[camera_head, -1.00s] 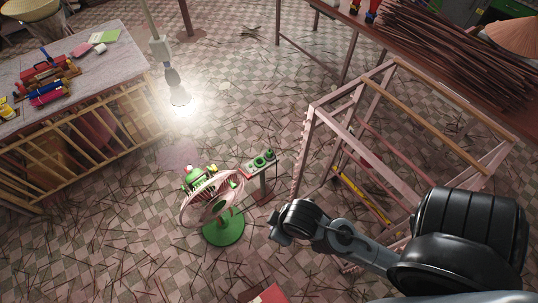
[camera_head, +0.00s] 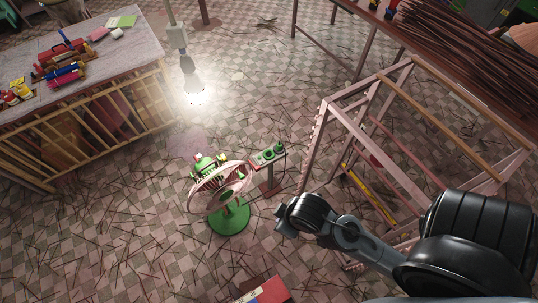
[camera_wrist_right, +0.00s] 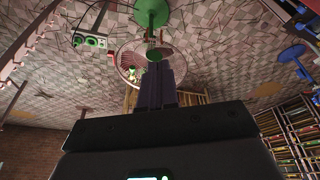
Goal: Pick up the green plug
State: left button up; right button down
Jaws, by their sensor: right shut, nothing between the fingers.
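A small panel (camera_head: 256,164) with round green parts stands on a short post right of the fan in the head view. Those round green parts (camera_head: 279,149) are too small to tell plug from socket. The panel also shows at the upper left of the right wrist view (camera_wrist_right: 82,48), with green rings and a green piece at its left end. My right gripper (camera_wrist_right: 155,67) is shut and empty, apart from the panel, its fingers in line with the fan. In the head view my right arm ends right of the fan; its fingertips are not clear. My left gripper is not in view.
A pink-caged fan (camera_head: 202,188) on a green base (camera_head: 229,218) stands beside the panel. A wooden frame rack (camera_head: 321,125) stands at the right. A table (camera_head: 133,45) with tools is at the upper left. A lit bulb (camera_head: 194,87) hangs nearby. Thin sticks litter the floor.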

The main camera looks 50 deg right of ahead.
jog(key=c, duration=0.6)
grip_release()
jog(key=shift+w, duration=0.1)
